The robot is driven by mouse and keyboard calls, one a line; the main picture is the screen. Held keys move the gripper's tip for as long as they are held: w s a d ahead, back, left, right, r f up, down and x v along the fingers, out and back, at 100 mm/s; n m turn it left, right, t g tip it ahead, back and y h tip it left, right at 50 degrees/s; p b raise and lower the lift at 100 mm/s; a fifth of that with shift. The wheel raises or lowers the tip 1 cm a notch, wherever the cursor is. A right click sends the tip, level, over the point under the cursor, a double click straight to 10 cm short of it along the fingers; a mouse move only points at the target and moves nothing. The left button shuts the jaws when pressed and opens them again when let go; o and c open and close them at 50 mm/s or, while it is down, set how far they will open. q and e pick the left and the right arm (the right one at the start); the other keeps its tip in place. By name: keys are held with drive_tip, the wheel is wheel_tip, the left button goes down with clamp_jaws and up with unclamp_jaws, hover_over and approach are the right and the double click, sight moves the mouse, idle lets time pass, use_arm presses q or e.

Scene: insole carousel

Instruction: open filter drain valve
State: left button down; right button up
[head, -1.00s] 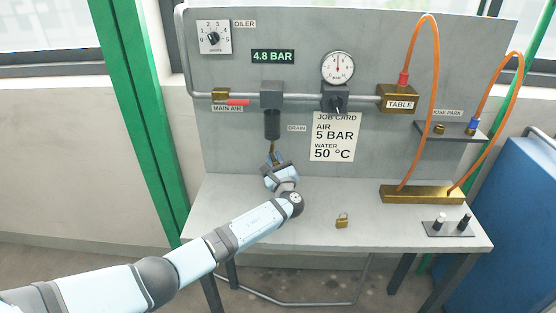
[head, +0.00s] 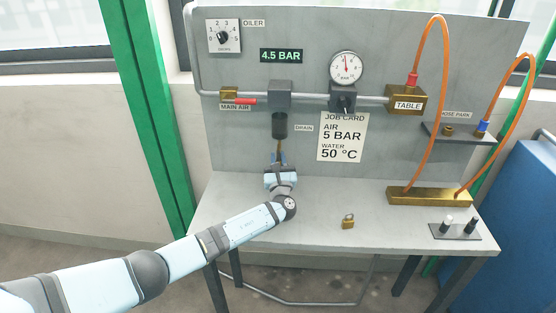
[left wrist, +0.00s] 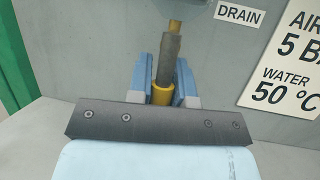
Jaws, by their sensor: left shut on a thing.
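The filter (head: 279,124) is a dark bowl hanging under a grey block (head: 280,94) on the air pipe, with a DRAIN label (head: 304,128) to its right. A thin brass drain valve (head: 279,146) points down from the bowl. In the left wrist view the drain valve (left wrist: 168,60) shows as a grey stem with brass at its top and bottom. My left gripper (head: 278,162) is below the bowl, and its blue fingers (left wrist: 163,85) are shut on the valve from both sides. My right gripper is not in view.
The display (head: 281,56) reads 4.5 BAR. A red-handled main air valve (head: 245,101) is left of the filter. A job card (head: 342,137) hangs to the right.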

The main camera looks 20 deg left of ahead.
use_arm(q)
drive_tip(key=shift+f, duration=0.1)
drive_tip(key=c, duration=1.3)
unclamp_jaws()
drive_tip(key=shift+c, duration=0.2)
drive_tip(key=shift+s, duration=0.1)
drive_tip(key=s+d+f, duration=0.1)
drive_tip(key=s+d, duration=0.2)
drive_tip(key=s, duration=0.4)
drive_tip(key=s+d, duration=0.4)
drive_tip(key=s, duration=0.3)
drive_tip(key=shift+s+d+f, duration=0.2)
drive_tip(key=shift+s+f, duration=0.2)
drive_tip(key=shift+f, duration=0.1)
